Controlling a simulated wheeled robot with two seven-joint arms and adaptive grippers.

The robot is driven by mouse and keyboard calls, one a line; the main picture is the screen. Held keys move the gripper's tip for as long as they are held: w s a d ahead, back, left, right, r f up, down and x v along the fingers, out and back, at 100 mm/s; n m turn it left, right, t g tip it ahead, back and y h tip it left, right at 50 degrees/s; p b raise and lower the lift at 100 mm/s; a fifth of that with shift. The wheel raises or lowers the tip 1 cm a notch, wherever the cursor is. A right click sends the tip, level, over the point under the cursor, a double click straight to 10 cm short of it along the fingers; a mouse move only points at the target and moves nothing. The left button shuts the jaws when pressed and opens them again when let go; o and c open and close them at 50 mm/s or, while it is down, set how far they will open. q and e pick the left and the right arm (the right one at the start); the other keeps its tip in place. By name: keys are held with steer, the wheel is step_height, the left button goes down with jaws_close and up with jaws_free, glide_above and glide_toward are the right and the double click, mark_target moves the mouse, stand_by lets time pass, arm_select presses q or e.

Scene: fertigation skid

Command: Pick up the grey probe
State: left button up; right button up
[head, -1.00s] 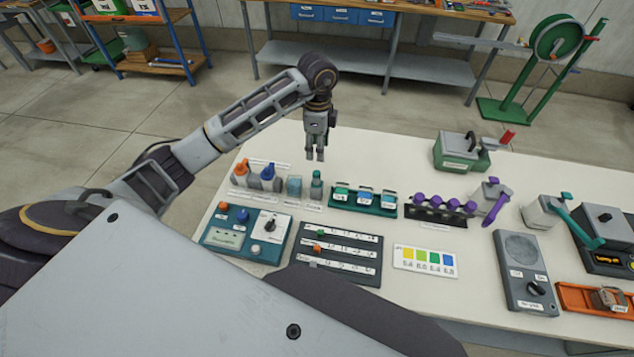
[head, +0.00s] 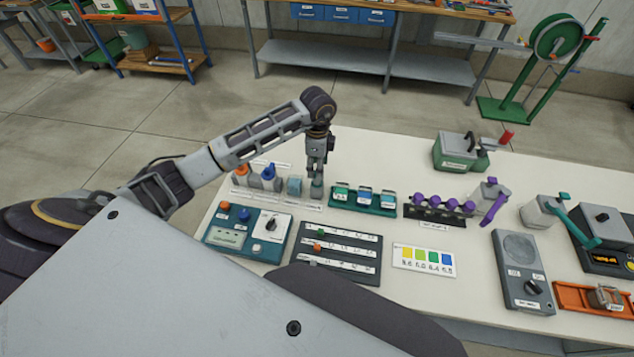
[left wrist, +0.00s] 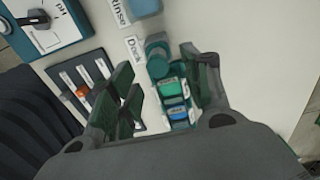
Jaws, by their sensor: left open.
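My left gripper (head: 316,173) is open and points down over the dock in the head view. A small greyish-teal upright piece (head: 317,188) stands in the dock, right below the fingertips. It is partly hidden by them, and I cannot tell for sure that it is the grey probe. In the left wrist view, my left gripper (left wrist: 160,75) has its fingers apart on either side of round teal tops (left wrist: 157,48) beside the "Dock" label (left wrist: 134,50). Nothing is held. My right gripper is not in view.
An orange-topped probe (head: 241,172), a blue-topped probe (head: 268,173) and a teal rinse cup (head: 295,186) stand left of the dock. A green rack of vials (head: 362,199) stands close on its right. A meter (head: 247,233) lies in front. The table behind is clear.

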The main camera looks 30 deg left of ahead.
arm_select(q)
steer(key=shift+s+f+p, duration=0.15)
steer(key=shift+f+p, duration=0.5)
steer(key=shift+f, duration=1.95)
steer(key=shift+c, duration=0.2)
jaws_close()
steer(key=shift+r, duration=0.1)
steer(key=shift+r+b, duration=0.75)
steer(key=shift+r, duration=4.2)
steer(key=shift+r, duration=0.1)
